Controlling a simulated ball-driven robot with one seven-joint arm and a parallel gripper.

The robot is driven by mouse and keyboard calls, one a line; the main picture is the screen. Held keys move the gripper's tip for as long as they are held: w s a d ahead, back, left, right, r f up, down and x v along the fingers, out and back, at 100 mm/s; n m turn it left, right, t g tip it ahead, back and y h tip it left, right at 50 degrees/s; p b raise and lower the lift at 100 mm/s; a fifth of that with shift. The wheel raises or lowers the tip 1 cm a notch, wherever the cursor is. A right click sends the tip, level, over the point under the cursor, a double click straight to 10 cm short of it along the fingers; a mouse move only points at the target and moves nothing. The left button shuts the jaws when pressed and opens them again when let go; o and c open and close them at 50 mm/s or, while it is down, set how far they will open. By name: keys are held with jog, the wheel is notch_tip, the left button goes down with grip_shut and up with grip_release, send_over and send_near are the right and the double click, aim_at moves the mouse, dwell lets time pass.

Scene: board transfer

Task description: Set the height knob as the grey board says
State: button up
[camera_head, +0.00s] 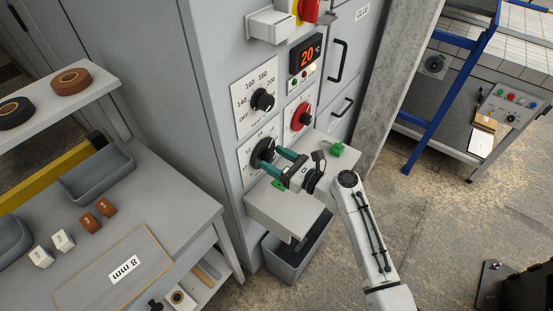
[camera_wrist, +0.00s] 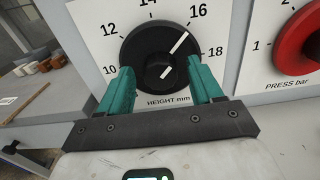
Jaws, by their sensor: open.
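A board with a white label reading "8 mm" (camera_head: 120,271) lies flat on the bench at the lower left in the head view. The black height knob (camera_wrist: 150,50) sits on a white dial plate (camera_wrist: 85,15) marked HEIGHT mm. It also shows in the head view (camera_head: 262,152). Its white pointer line points up and right, about at 16. My gripper (camera_wrist: 160,82) is open, its green fingers at the knob's lower left and right. I cannot tell whether they touch it. In the head view my gripper (camera_head: 274,160) reaches the knob from the right.
The red PRESS bar knob (camera_wrist: 297,45) is close on the right. The temperature knob (camera_head: 262,101) is above, near a red display (camera_head: 305,56) reading 20. A grey shelf (camera_head: 268,208) juts out below my gripper. A grey bin (camera_head: 285,262) stands underneath.

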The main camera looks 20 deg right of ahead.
jog(key=shift+c, duration=0.3)
jog(key=c, duration=1)
jog(key=shift+o, duration=0.2)
